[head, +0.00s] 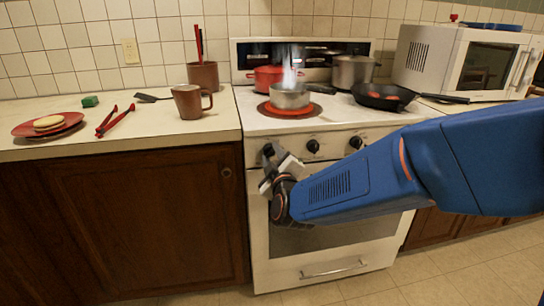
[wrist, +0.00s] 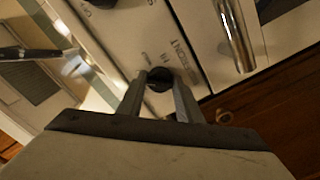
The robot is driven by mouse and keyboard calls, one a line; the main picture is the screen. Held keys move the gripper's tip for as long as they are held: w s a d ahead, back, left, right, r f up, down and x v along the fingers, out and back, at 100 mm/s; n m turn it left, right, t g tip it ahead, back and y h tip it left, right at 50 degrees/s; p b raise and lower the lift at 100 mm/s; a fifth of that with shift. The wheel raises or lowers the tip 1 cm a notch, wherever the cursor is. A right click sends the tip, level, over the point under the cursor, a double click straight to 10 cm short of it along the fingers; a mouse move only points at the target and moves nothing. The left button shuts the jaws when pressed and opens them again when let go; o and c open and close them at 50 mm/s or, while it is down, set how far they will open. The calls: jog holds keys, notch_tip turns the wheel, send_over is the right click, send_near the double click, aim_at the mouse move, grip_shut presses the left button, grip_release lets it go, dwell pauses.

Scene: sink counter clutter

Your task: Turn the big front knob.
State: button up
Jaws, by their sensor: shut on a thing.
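The stove's front panel carries several black knobs. My gripper (head: 272,157) is at the leftmost knob (head: 268,149) of this row, and its arm reaches in from the right. In the wrist view, my gripper (wrist: 161,80) has its two grey fingers on either side of a round black knob (wrist: 159,79), shut on it. Two more knobs, a middle one (head: 313,146) and a right one (head: 356,142), are free of the gripper. The fingers partly hide the held knob.
A small pot (head: 290,97) with steam or flame above it stands on a glowing red burner (head: 290,110). A black pan (head: 384,96) points its handle right. A mug (head: 188,102) stands on the left counter.

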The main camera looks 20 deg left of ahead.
jog(key=o, duration=1)
jog(key=shift+r, duration=0.1)
